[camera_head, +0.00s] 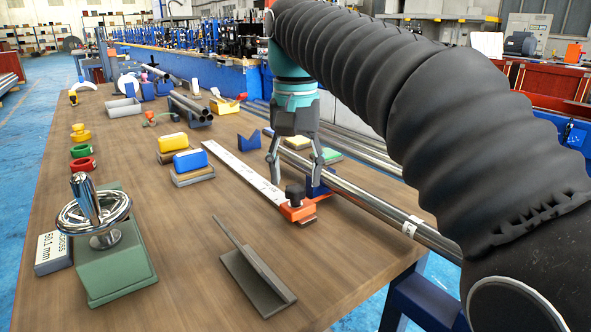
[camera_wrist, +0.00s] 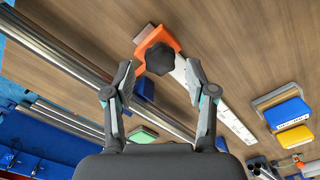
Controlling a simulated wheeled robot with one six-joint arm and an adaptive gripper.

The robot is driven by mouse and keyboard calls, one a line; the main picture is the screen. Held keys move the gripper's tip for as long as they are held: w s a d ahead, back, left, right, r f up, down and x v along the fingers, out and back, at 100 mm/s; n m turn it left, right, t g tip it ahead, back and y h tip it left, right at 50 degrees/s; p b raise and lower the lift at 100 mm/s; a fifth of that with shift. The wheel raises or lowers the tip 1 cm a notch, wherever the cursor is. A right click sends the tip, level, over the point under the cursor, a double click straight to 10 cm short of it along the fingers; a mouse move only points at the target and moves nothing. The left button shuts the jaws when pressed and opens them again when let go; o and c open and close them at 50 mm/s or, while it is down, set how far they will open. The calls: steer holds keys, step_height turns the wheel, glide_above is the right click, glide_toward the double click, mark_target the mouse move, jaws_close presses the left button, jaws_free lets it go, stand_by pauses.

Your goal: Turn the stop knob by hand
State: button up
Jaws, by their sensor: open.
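The stop knob is a black lobed knob (camera_head: 295,193) on an orange stop block (camera_head: 298,213) at the near end of a white ruler strip (camera_head: 242,172). In the wrist view the knob (camera_wrist: 159,58) lies between the lines of the two fingers, slightly beyond their tips, with the orange block (camera_wrist: 143,42) around it. My gripper (camera_head: 295,172) is open, pointing down over the knob, one finger on each side. It also shows open and empty in the wrist view (camera_wrist: 159,69). I cannot tell whether either fingertip touches the knob or block.
A long steel tube (camera_head: 375,202) runs right beside the stop, in a blue V-support (camera_head: 318,185). A grey angle piece (camera_head: 256,280) lies nearer on the table. A green-based stand (camera_head: 112,262) is at the left.

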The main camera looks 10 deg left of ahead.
steer(key=shift+f, duration=0.15)
steer(key=shift+f+b, duration=0.6)
steer(key=shift+f, duration=0.25)
steer(key=c, duration=0.9)
